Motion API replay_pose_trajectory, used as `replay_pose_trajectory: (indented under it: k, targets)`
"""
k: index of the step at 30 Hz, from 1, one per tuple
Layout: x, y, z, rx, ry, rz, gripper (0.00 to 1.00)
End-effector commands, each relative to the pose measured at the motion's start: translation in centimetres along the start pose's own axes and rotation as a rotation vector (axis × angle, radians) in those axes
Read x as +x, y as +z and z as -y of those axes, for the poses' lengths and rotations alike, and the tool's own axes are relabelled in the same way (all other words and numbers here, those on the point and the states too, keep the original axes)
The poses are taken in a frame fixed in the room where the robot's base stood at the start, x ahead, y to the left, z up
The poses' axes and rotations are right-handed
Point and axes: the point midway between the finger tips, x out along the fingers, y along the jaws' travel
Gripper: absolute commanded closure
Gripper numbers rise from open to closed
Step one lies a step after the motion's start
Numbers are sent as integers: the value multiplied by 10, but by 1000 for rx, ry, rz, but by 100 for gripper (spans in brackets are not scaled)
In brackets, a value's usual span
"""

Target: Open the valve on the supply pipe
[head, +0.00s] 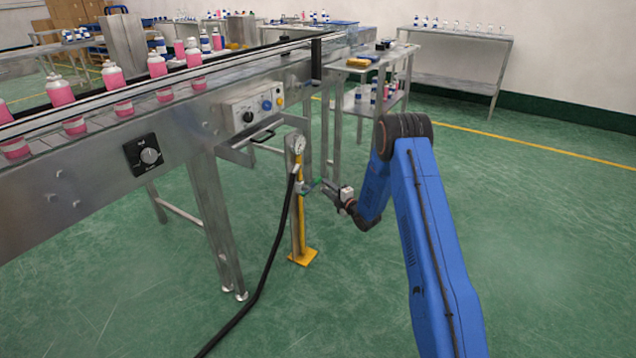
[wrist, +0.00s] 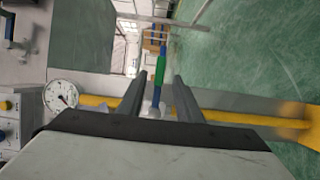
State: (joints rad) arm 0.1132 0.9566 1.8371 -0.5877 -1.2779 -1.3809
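The supply pipe is a slim yellow upright (head: 301,215) with a round gauge (head: 299,145) on top. In the wrist view the yellow pipe (wrist: 235,116) lies sideways and its gauge (wrist: 61,96) is at the left. The valve's lever, with a green sleeve (wrist: 160,72) and blue parts, stands crosswise to the pipe. Some green of it shows in the head view (head: 314,182). My gripper (head: 324,188) is at the valve. In the wrist view my gripper (wrist: 159,86) is open, with a finger on each side of the lever and visible gaps. The fingers partly hide the pipe.
A black hose (head: 272,260) runs from the pipe down to the floor. The conveyor (head: 150,145) with pink bottles and a control box (head: 252,110) stands to the left. A steel table (head: 372,68) is behind. The green floor (head: 545,230) at the right is clear.

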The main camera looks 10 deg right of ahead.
Motion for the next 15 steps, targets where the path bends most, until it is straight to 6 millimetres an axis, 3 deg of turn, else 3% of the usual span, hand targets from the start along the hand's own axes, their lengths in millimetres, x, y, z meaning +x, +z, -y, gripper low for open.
replay_pose_trajectory:
  k: [6,15]
  targets:
    - [38,-1,0,-1,2,-1,68]
    - [65,0,1,0,-1,0,68]
